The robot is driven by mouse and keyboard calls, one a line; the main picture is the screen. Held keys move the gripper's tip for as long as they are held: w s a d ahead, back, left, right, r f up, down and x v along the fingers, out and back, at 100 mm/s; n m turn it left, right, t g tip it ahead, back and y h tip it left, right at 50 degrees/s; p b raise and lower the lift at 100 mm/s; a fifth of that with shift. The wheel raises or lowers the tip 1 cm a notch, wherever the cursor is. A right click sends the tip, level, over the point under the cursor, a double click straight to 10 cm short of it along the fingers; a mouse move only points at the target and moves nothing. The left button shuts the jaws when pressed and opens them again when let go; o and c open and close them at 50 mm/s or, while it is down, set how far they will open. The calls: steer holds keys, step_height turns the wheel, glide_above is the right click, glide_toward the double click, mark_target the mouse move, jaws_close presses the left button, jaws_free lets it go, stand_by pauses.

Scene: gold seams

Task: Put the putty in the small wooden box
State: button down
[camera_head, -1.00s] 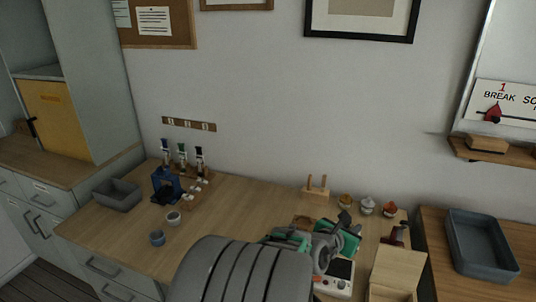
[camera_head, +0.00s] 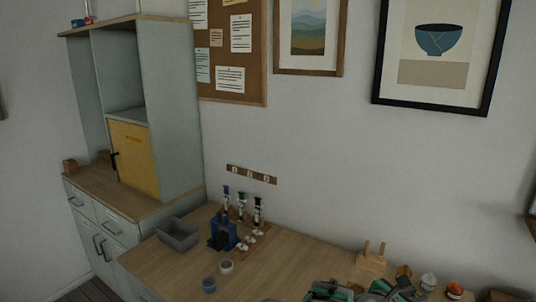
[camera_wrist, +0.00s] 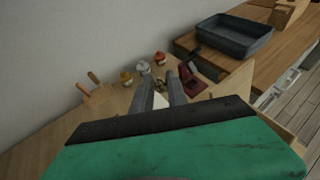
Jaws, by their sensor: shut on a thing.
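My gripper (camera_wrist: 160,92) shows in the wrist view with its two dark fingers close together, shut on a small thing. A pale patch shows between the fingers, but I cannot tell clearly that it is the putty. The green body of the gripper covers much of the lower wrist view. In the head view only part of my gripper (camera_head: 385,290) shows at the bottom edge. The small wooden box is not clear in the head view now. A pale wooden panel (camera_wrist: 262,117) at the right of the wrist view may be part of it, mostly hidden behind my gripper.
Jars with orange, white and red tops stand at the back, the white one (camera_head: 428,281) in the middle. A wooden peg stand (camera_head: 372,259) is left of them. A grey tray (camera_wrist: 232,38), a grey bin (camera_head: 178,236), a blue tool (camera_head: 222,232) and small cups (camera_head: 226,267) also show.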

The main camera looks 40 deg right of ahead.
steer(key=w+a+f+n+t+b, duration=0.1)
steer(key=w+a+n+t, duration=0.3)
steer(key=w, duration=0.7)
steer(key=w+a+f+n+t+y+b, duration=0.1)
steer(key=w+a+n+t, duration=0.15)
steer(key=w+a, duration=0.7)
steer(key=w+a+f+n+t, duration=0.1)
steer(key=w+a+n+t, duration=0.25)
steer(key=w, duration=0.95)
steer(key=w+a+n+t+y, duration=0.2)
steer(key=w+a, duration=0.2)
steer(key=a, duration=0.6)
steer(key=w+a+f+n+t+y+b, duration=0.1)
steer(key=w+a+n+t+y, duration=0.1)
steer(key=a, duration=0.8)
steer(key=w+a+f+n+t+y+b, duration=0.1)
steer(key=w+a+n+t+y, duration=0.1)
steer(key=w+a, duration=0.4)
steer(key=a+n+y, duration=0.1)
steer(key=a+y, duration=0.1)
steer(key=a, duration=0.3)
steer(key=shift+w+n+t, duration=0.3)
steer(key=shift+n, duration=0.1)
